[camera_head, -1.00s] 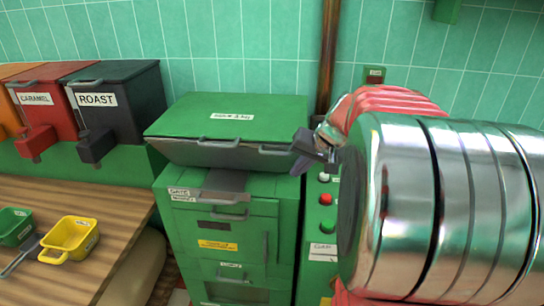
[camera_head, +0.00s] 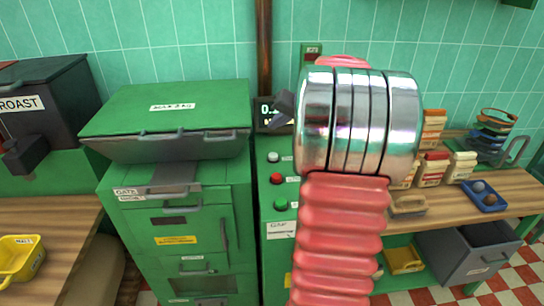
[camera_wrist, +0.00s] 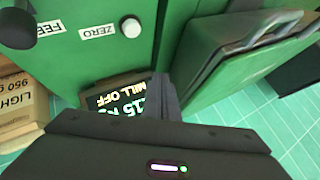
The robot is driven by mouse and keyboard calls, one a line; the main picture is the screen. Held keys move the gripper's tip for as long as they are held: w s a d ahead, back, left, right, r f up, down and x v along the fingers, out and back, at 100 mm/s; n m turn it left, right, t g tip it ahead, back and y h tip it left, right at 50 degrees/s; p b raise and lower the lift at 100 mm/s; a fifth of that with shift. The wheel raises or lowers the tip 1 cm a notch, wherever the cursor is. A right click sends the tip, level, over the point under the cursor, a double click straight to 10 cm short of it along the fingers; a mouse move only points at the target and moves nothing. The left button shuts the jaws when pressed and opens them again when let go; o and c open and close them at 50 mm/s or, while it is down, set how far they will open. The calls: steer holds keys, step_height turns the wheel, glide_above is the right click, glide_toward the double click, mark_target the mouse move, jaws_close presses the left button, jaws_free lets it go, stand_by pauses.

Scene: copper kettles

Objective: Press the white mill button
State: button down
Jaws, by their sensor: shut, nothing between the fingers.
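The white button (camera_head: 272,157) is the top one of a column on the green mill panel, with a red button (camera_head: 276,179) and a green button (camera_head: 280,204) below. In the wrist view the white button (camera_wrist: 131,27) shows beside a ZERO label, on the far side of the display. My gripper (camera_head: 284,106) is shut and empty, in front of the display (camera_head: 264,117) and above the white button in the head view. In the wrist view my gripper's dark fingers (camera_wrist: 162,88) overlap the right end of the display (camera_wrist: 120,100), which reads MILL OFF. The fingertips appear apart from the button.
A green mill cabinet with a lidded hopper (camera_head: 170,115) stands left of the panel; its handle juts forward. Right of my arm is a wooden counter (camera_head: 450,205) with small boxes and a blue tray (camera_head: 484,196). A grey bin (camera_head: 470,252) is below.

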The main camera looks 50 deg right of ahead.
mark_target(276, 157)
steer(key=shift+f, duration=4.4)
steer(key=shift+f, duration=0.15)
steer(key=shift+f, duration=0.2)
steer(key=shift+f, duration=0.5)
steer(key=shift+r, duration=0.95)
steer(key=shift+r, duration=2.5)
